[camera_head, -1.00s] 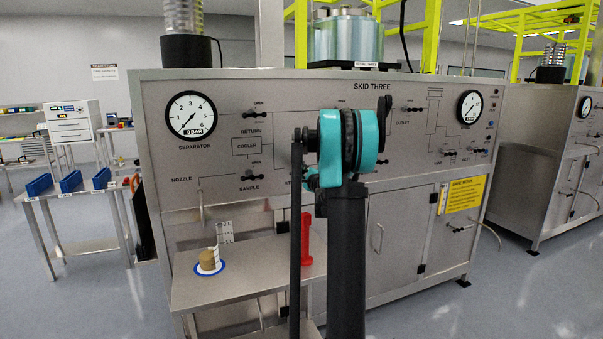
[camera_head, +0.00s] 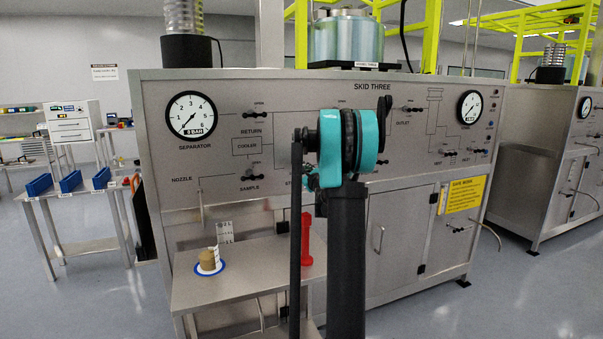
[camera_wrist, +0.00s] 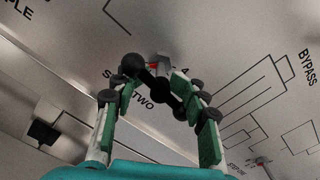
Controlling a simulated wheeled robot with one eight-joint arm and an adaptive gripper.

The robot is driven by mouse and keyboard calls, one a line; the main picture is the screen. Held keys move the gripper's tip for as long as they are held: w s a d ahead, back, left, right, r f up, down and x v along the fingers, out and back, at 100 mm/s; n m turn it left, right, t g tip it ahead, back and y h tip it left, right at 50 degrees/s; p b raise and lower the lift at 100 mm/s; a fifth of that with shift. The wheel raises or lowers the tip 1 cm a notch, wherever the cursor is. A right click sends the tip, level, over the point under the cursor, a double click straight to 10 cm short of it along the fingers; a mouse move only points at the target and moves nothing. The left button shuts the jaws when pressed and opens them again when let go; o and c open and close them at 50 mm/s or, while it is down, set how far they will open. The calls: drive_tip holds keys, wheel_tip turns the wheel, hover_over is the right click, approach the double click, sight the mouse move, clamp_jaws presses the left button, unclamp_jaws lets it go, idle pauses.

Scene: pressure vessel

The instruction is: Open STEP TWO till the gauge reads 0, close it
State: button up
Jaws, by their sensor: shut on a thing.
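In the wrist view, the black STEP TWO handle (camera_wrist: 134,65) has rounded knobs and stands out from the steel panel. A small red part (camera_wrist: 153,66) shows behind it. The STEP TWO lettering (camera_wrist: 114,79) is partly covered by the handle and fingers. My gripper (camera_wrist: 153,86) is shut on the handle, a green-padded finger on either side. In the head view my own arm hides the gripper and this valve. The SEPARATOR gauge (camera_head: 191,116) has its needle slanting towards the lower left, near the 0 end. A second gauge (camera_head: 469,107) is at the right; its needle is too small to read.
The RETURN (camera_head: 255,114), SAMPLE (camera_head: 251,177) and OUTLET (camera_head: 412,109) handles are on the same panel. A steel shelf (camera_head: 245,283) below carries a cork-coloured item (camera_head: 208,259) and a red upright object (camera_head: 306,240). Floor is clear at the left front.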

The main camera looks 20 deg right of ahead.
drive_tip(key=shift+s+m, duration=0.1)
drive_tip(key=shift+m, duration=1)
drive_tip(key=o, duration=1.2)
drive_tip(key=shift+o, duration=0.2)
drive_tip(key=shift+o, duration=0.2)
drive_tip(key=shift+s, duration=0.1)
